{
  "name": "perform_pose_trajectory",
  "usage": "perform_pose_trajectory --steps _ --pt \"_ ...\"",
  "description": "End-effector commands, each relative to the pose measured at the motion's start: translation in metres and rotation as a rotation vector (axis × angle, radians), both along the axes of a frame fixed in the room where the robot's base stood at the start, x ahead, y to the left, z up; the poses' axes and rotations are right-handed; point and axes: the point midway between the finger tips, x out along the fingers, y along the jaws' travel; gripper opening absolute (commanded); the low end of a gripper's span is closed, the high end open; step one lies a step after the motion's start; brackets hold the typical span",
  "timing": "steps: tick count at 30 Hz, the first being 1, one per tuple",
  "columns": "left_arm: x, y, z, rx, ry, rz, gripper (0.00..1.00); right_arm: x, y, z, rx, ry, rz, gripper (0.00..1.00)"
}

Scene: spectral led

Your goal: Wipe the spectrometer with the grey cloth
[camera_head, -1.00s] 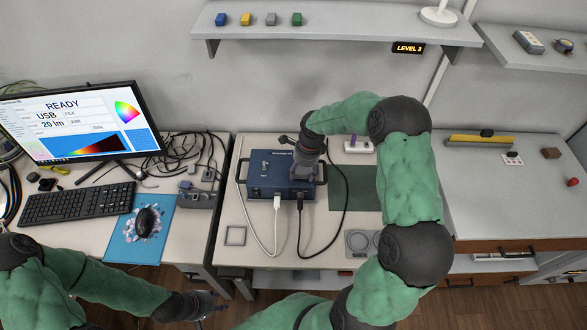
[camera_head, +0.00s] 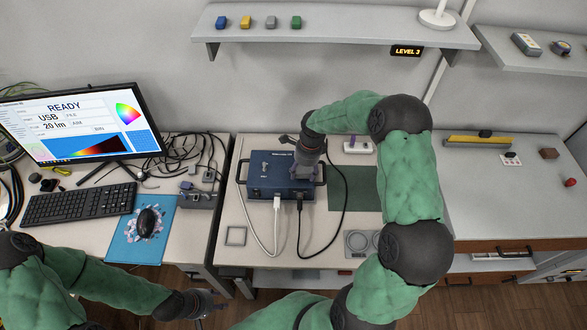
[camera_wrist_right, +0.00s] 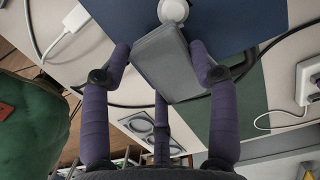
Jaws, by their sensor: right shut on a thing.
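The spectrometer, a dark blue box (camera_head: 267,184) with a front panel and side handles, stands on the middle bench. Its blue surface also fills the top of the right wrist view (camera_wrist_right: 245,18). My right gripper (camera_head: 300,180) points down over the right part of the box. In the right wrist view, my right gripper (camera_wrist_right: 160,62) has its purple fingers closed around the folded grey cloth (camera_wrist_right: 168,65), against or very near the blue surface; exact contact is unclear. The cloth is hidden in the head view. My left gripper (camera_head: 212,303) is low in front of the benches, its finger state unclear.
A white cable (camera_head: 272,235) and a black cable (camera_head: 302,225) leave the spectrometer's front. A green mat (camera_head: 352,190) lies to its right, a small grey frame (camera_head: 236,236) in front left. A monitor (camera_head: 85,120) and keyboard (camera_head: 80,203) stand left; a shelf (camera_head: 345,32) hangs behind.

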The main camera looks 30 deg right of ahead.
Motion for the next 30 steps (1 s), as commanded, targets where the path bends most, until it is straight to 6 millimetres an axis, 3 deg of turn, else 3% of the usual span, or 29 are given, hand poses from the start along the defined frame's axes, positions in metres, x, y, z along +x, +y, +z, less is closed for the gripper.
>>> perform_pose_trajectory --steps 7,18,30 --pt "0.000 0.000 0.028 0.000 -0.001 0.000 0.40 -0.001 0.000 0.004 -0.009 -0.005 0.000 0.24" --pt "0.000 0.000 0.027 0.000 0.000 0.000 0.40 0.000 0.000 0.002 -0.011 -0.008 -0.001 0.24" --pt "0.000 0.000 0.047 0.000 0.000 0.000 0.40 0.000 -0.001 0.039 -0.012 -0.010 0.000 0.24"
